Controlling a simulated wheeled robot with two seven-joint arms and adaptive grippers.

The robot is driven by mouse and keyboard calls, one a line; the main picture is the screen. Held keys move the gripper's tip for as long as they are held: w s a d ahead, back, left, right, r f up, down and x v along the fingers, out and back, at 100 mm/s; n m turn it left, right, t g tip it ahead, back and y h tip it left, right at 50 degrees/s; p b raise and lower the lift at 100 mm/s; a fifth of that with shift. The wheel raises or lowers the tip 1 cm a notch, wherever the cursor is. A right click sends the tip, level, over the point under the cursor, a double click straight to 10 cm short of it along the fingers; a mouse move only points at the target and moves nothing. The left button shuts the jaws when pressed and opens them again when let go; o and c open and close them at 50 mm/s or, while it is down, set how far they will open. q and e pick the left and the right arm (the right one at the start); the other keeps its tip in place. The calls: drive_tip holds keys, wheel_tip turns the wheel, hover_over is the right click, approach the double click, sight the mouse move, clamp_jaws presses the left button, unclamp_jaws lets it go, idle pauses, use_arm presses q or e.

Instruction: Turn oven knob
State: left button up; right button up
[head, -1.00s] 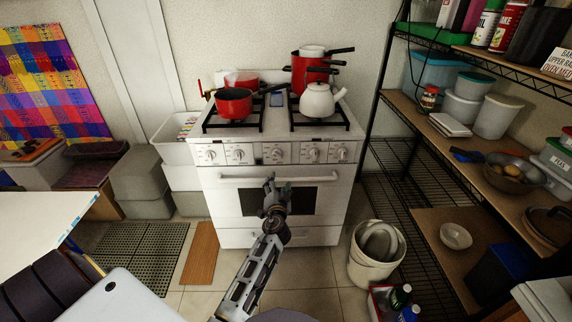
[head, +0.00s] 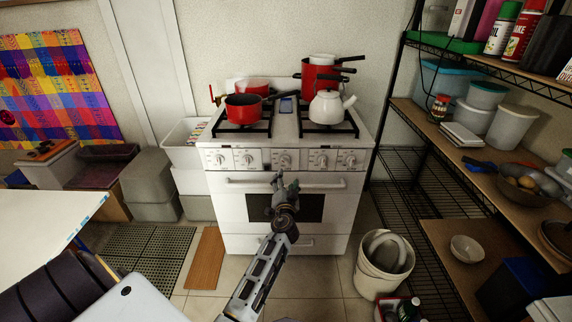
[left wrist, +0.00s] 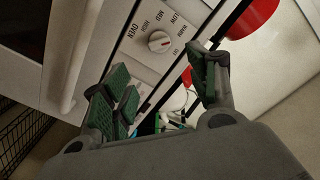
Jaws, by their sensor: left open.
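The white oven (head: 240,215) stands against the wall, with a row of several white knobs (head: 322,160) on its front panel. My left gripper (head: 284,184) is in front of the oven, in line with the door handle and a little below the knob row in the head view. Its jaws are open and empty. In the left wrist view, one white knob (left wrist: 159,41) with printed heat settings around it lies beyond the gap between the green-padded fingers (left wrist: 168,78). No finger visibly touches it. My right gripper is not in view.
Red pots (head: 243,108) and a white kettle (head: 327,107) sit on the stovetop. A wire shelf rack (head: 420,190) with containers stands to the right. A white bucket (head: 383,278) is on the floor at right. A pale table (head: 45,220) is at left.

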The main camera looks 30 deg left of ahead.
sight(286, 162)
use_arm(q)
drive_tip(key=shift+x, duration=5.15)
drive_tip(key=shift+w+a, duration=0.35)
drive_tip(key=shift+w, duration=0.3)
drive_tip(key=shift+w+a, duration=0.1)
drive_tip(key=shift+w, duration=0.05)
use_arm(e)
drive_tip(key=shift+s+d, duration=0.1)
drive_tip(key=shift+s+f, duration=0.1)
use_arm(q)
drive_tip(key=c, duration=1)
